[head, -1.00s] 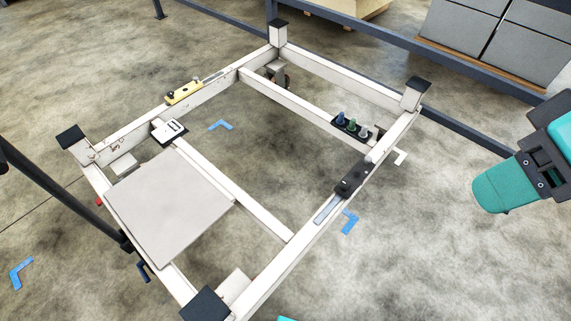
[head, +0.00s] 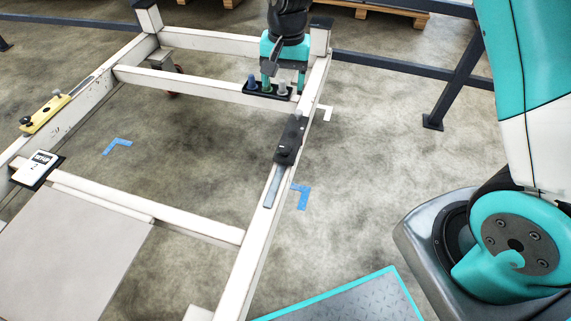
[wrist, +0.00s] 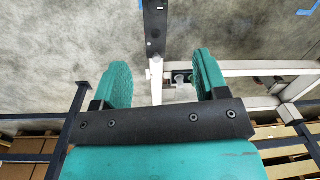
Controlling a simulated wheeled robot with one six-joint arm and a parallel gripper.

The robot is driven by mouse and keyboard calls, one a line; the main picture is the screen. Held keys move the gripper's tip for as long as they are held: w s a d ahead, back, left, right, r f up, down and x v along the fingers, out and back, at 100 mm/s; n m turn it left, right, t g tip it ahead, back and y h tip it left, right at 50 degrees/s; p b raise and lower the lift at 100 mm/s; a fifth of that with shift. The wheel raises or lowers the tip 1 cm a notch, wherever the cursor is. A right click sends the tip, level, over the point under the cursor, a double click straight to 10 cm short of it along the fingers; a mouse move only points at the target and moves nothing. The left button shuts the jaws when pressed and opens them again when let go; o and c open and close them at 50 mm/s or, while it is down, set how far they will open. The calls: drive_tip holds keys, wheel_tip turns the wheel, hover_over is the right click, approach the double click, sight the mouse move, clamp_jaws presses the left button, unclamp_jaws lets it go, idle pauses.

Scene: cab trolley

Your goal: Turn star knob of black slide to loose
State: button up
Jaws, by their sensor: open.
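The black slide (head: 289,140) sits on the right-hand white rail of the trolley frame, at the far end of a grey metal strip. Its star knob is dark on dark, and I cannot make out its shape or its turn position. In the wrist view a dark part of the slide (wrist: 154,28) shows on the rail near the top. My gripper (head: 283,82) is open and empty, with teal fingers pointing down near the far right corner post, beyond the slide and apart from it. The open fingers also show in the wrist view (wrist: 161,65).
A small black tray (head: 256,92) with blue, green and grey knobs stands on the cross rail close to my gripper. A yellow slide (head: 45,113) sits on the left rail. A white card (head: 39,165) and a grey panel (head: 75,245) lie at the left.

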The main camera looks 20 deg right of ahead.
drive_tip(key=m+b, duration=0.2)
drive_tip(key=b, duration=0.1)
hover_over(285, 148)
wheel_tip(285, 148, down, 10)
drive_tip(key=shift+h, duration=0.4)
wheel_tip(285, 148, down, 17)
drive_tip(key=b, duration=0.3)
drive_tip(key=shift+b, duration=0.3)
drive_tip(key=shift+d, duration=0.1)
drive_tip(key=c, duration=0.9)
